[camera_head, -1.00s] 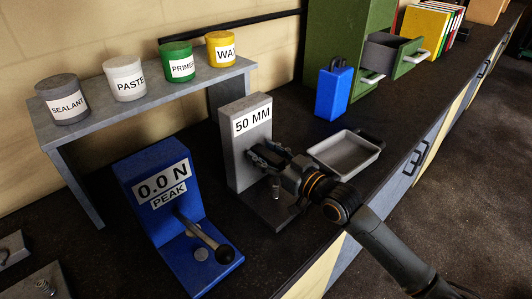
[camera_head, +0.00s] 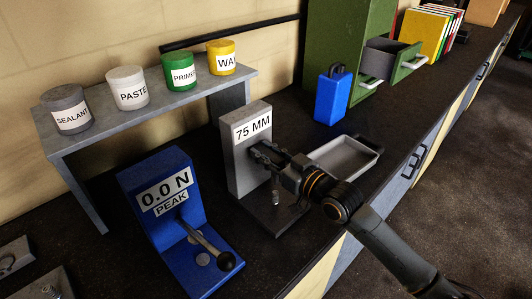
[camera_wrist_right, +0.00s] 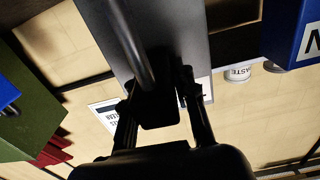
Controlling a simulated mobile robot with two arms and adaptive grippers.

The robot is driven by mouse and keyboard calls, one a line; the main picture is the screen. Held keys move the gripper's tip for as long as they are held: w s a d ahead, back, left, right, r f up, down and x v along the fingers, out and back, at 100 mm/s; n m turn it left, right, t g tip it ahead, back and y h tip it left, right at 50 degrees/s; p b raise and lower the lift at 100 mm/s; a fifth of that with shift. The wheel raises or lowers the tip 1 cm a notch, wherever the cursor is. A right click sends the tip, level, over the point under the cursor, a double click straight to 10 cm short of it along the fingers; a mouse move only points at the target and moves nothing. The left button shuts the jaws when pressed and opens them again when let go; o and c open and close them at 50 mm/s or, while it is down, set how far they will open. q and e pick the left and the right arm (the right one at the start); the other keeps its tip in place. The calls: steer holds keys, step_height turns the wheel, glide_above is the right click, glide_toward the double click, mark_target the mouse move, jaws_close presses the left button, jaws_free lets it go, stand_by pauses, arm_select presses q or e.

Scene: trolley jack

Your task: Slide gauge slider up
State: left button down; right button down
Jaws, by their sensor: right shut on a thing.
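The grey height gauge (camera_head: 240,172) stands upright on the bench, with a label reading 75 MM (camera_head: 252,126) near its top. My right gripper (camera_head: 264,153) reaches in from the right at the gauge's front, below the label. In the right wrist view the fingers (camera_wrist_right: 158,86) close from both sides on the dark slider block (camera_wrist_right: 160,113), which sits on a round metal rod (camera_wrist_right: 132,45). In the head view the fingers mostly hide the slider. A small silver peg (camera_head: 276,197) stands on the gauge base below. My left gripper is not in view.
A blue force tester (camera_head: 165,200) reading 0.0 N with a lever is left of the gauge. A grey tray (camera_head: 345,158) lies behind my right arm. A blue case (camera_head: 332,97) and green drawer cabinet (camera_head: 345,40) stand farther back. A shelf (camera_head: 150,112) holds several labelled cans.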

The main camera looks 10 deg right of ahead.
steer(key=c, duration=1.3)
jaws_free()
steer(key=shift+r, duration=0.4)
steer(key=shift+o, duration=1.3)
steer(key=shift+f, duration=0.15)
steer(key=shift+s+d+f, duration=0.1)
steer(key=shift+s+d, duration=0.15)
steer(key=shift+s, duration=0.1)
steer(key=v, duration=1.1)
